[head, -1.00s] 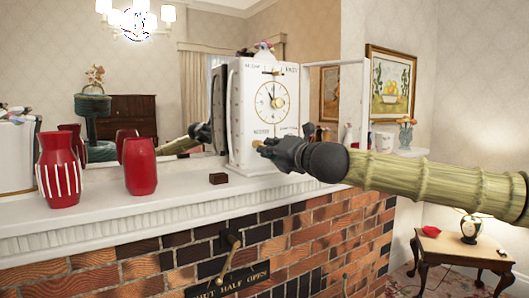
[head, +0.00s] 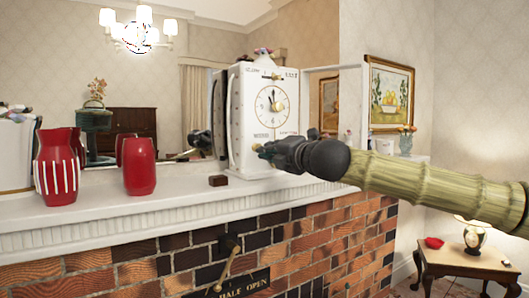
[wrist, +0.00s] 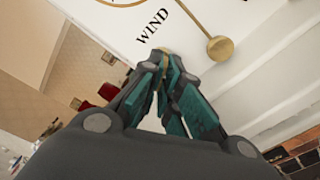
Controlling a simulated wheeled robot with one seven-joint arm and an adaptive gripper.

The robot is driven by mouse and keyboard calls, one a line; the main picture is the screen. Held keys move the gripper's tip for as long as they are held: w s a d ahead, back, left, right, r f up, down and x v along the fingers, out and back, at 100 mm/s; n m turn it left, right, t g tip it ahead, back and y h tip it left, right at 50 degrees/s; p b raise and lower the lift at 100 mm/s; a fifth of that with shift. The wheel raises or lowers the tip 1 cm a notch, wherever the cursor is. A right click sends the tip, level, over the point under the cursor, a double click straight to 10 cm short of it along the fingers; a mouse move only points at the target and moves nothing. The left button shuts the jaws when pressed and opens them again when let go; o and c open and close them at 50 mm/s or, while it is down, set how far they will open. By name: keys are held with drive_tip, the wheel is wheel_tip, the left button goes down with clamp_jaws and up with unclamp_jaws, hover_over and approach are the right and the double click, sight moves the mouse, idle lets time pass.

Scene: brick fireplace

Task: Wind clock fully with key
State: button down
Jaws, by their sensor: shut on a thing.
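The white clock (head: 249,92) stands upright on the mantel, with a round dial (head: 272,106) and gold trim on its front. My gripper (head: 268,150) is at the lower left of the clock's front. In the wrist view, its dark and teal fingers (wrist: 168,62) close together against the white face, just below the word WIND. They are shut on a small brass piece, seemingly the key (head: 257,147), which the fingers mostly hide. A brass round-ended lever (wrist: 220,47) lies to the right of the fingertips, apart from them.
A red striped vase (head: 60,168), a plain red vase (head: 139,167) and a small dark block (head: 217,181) stand on the mantel (head: 105,220) left of the clock. A brass handle (head: 229,262) sticks out from the brick below. A side table (head: 465,258) stands at the right.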

drive_tip(key=shift+w+f+b, duration=0.1)
drive_tip(key=shift+b, duration=0.3)
drive_tip(key=shift+m+b, duration=0.3)
drive_tip(key=shift+m, duration=0.1)
drive_tip(key=m+b, duration=0.3)
drive_tip(key=b, duration=0.1)
drive_tip(key=shift+r+m+b, duration=0.2)
drive_tip(key=shift+m+b, duration=0.1)
drive_tip(key=shift+m, duration=0.1)
drive_tip(key=shift+f+m+b, duration=0.15)
drive_tip(key=shift+m+b, duration=0.15)
drive_tip(key=shift+b, duration=0.3)
